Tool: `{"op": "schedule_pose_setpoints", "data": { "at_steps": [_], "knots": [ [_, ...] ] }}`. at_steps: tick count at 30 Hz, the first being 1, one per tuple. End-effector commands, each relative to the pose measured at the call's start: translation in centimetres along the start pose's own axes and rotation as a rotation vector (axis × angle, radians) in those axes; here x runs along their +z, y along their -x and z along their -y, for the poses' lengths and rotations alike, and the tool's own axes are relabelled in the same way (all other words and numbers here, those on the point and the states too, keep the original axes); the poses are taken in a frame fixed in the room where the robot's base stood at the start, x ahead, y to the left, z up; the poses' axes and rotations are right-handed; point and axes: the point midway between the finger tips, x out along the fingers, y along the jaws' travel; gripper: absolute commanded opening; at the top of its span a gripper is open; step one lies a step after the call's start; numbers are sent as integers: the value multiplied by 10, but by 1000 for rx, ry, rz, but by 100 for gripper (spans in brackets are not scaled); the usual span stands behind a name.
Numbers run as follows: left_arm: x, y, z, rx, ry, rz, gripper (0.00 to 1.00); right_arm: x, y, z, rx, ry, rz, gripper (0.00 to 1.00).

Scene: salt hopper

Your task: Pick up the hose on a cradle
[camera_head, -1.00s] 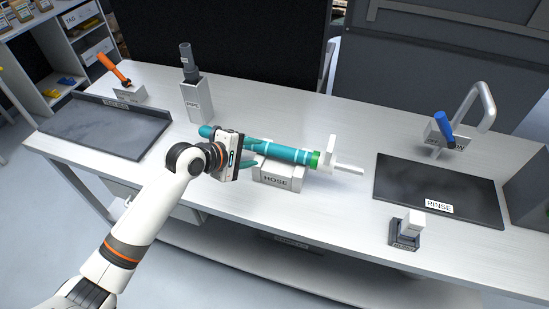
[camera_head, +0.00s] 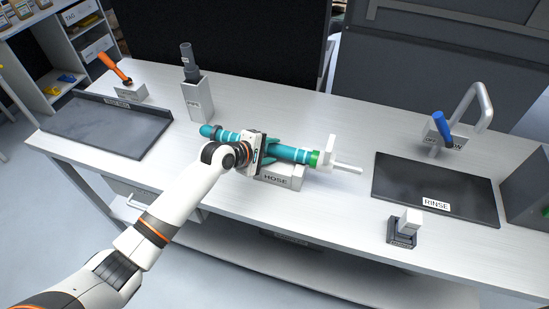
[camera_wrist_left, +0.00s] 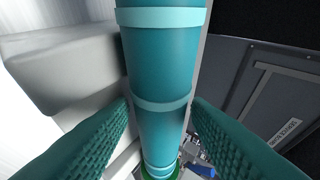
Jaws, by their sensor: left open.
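The teal hose (camera_head: 291,154) with pale bands and a green ring near its right end lies on a light grey cradle (camera_head: 283,181) labelled HOSE. My left gripper (camera_head: 272,150) is at the hose's middle, just above the cradle, with its fingers pointing right along the hose. In the left wrist view, the hose (camera_wrist_left: 160,85) runs between the two textured teal fingers of my left gripper (camera_wrist_left: 160,135). The fingers are open, one on each side, with gaps to the hose. The cradle (camera_wrist_left: 65,65) shows at the left there. My right gripper is not in view.
A dark tray (camera_head: 110,125) and an orange-handled lever (camera_head: 117,68) are at the left. A grey holder (camera_head: 197,100) stands behind the hose. A RINSE mat (camera_head: 420,190), a blue-handled tap (camera_head: 442,126) and a small white-topped block (camera_head: 408,224) are at the right. The front middle is clear.

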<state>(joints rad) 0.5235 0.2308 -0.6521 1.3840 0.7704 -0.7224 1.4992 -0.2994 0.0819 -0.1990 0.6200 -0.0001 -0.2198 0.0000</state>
Motion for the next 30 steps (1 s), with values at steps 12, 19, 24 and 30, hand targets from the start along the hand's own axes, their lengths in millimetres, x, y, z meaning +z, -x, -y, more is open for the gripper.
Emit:
{"op": "schedule_pose_setpoints", "data": {
  "at_steps": [12, 19, 24, 30],
  "knots": [
    [0, 0, 0, 1, 0, 1, 0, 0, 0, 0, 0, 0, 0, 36],
    [0, 1, 2, -5, -1, 0, 0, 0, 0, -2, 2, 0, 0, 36],
    [-2, 5, 9, -8, -2, -1, 0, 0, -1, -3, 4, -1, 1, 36],
    [-10, 23, 38, -12, -3, -1, 0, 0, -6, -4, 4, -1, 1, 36]
  ]
}}
